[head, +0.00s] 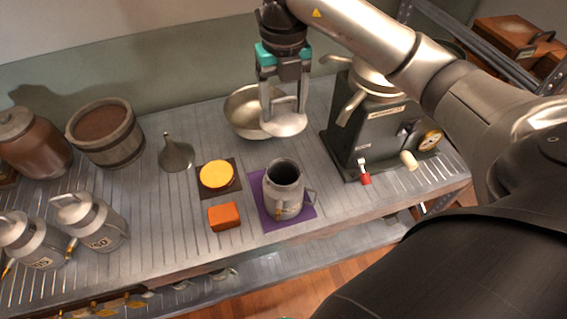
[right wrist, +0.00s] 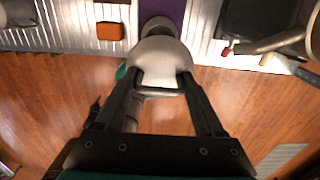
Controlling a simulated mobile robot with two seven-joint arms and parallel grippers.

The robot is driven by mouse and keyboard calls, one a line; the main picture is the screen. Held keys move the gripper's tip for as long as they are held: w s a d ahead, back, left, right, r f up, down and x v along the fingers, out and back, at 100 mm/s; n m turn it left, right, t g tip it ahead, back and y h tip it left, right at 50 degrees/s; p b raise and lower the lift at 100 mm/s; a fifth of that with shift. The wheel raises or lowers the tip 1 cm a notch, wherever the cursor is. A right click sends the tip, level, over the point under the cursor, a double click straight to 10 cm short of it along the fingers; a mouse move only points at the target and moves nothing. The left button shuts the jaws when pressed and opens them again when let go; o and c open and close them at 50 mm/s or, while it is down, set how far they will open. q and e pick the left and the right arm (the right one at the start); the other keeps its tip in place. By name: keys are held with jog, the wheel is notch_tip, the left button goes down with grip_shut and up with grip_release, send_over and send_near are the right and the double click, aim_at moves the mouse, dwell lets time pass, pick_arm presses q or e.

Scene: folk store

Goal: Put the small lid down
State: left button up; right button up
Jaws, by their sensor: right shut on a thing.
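My right gripper (head: 283,101) is shut on the handle of a small round metal lid (head: 284,127). The lid hangs roughly level above the table, in front of the metal bowl in the head view. In the right wrist view the lid (right wrist: 160,52) lies between the fingertips (right wrist: 160,88), its handle across them. An open grey metal can (head: 284,193) stands upright on a purple mat (head: 269,220); its dark mouth is uncovered. The lid appears above and behind this can, apart from it. My left gripper is not seen.
A metal bowl (head: 243,108) stands behind the lid. A dark machine (head: 368,150) stands to the right. A yellow disc (head: 216,174) on a brown mat, an orange block (head: 224,216) and a funnel (head: 176,155) are to the left. Lidded cans (head: 93,224) stand at far left.

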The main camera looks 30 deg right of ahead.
notch_tip(320, 180, down, 17)
jog(key=shift+f+b, duration=0.1)
jog(key=shift+b, duration=0.3)
jog(key=shift+f, duration=0.2)
jog(key=o, duration=1.4)
